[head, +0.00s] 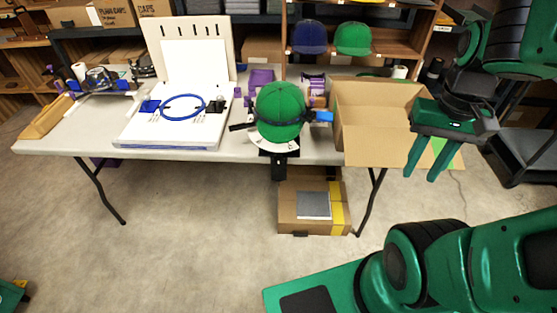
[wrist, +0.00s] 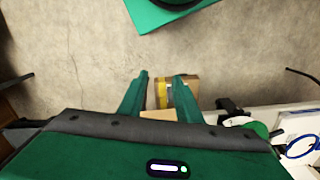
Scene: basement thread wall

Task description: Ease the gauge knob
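A green cap (head: 281,112) sits on a cap-holding fixture with a dark band at the front middle of the table. A blue block or knob (head: 323,117) sticks out at its right side, and a black handle (head: 241,126) at its left. I cannot tell which part is the gauge knob. My gripper (head: 420,175) hangs at the right, in front of the open cardboard box and well apart from the cap. Its two green fingers are spread and empty, as the wrist view (wrist: 161,78) also shows. The cap's edge (wrist: 261,130) shows at lower right there.
A white hooping board (head: 175,130) with a blue ring (head: 183,107) lies left of the cap. An open cardboard box (head: 372,120) stands at the table's right end. A closed box (head: 310,205) is on the floor below.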

